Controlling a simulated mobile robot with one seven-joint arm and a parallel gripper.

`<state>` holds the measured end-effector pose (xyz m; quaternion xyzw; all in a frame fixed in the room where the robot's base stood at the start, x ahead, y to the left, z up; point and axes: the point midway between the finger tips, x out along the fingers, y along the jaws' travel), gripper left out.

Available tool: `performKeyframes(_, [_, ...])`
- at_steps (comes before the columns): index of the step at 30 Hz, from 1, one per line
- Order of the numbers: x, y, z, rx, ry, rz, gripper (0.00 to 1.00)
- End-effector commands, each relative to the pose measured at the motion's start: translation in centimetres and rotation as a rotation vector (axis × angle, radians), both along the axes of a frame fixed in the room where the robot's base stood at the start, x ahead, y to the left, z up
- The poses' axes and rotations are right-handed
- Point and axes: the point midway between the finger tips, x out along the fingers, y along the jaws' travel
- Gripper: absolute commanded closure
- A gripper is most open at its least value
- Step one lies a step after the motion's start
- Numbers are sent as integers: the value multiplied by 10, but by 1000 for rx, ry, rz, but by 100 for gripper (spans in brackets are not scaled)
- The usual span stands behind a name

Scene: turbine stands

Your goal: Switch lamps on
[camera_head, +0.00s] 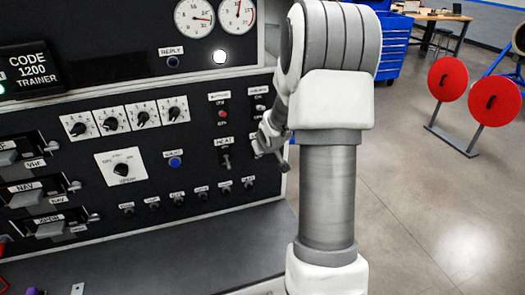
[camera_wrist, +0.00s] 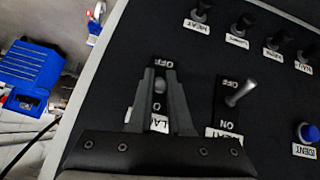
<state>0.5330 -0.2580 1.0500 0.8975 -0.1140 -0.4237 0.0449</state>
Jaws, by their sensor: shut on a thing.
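In the wrist view my gripper (camera_wrist: 159,76) has its two dark fingers closed around the round tip of a toggle lever (camera_wrist: 160,86). The label below it is partly covered and reads "LA...". OFF shows above the lever and part of ON below; which side it leans to is hard to tell. In the head view my gripper (camera_head: 270,152) is at the right edge of the black panel and hides that switch. A HEAT toggle (camera_wrist: 241,93) stands beside it, its lever tilted toward OFF; it also shows in the head view (camera_head: 226,161).
A row of small black knobs (camera_head: 177,198) runs below the switches. A dark desk surface (camera_head: 180,250) lies below the panel. Open floor (camera_head: 420,220) lies to the right, with red discs (camera_head: 447,79) on a stand.

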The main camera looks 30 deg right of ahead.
Motion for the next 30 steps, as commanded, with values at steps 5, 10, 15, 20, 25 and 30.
performKeyframes(5, [0,0,0,0,-1,0,67])
performKeyframes(10, [0,0,0,0,-1,0,53])
performKeyframes(15, [0,0,0,0,-1,0,53])
performKeyframes(20, [-5,1,7,0,-1,-2,53])
performKeyframes(25, [-21,7,28,-2,-3,-3,53])
performKeyframes(30, [-44,15,58,0,-2,-5,53])
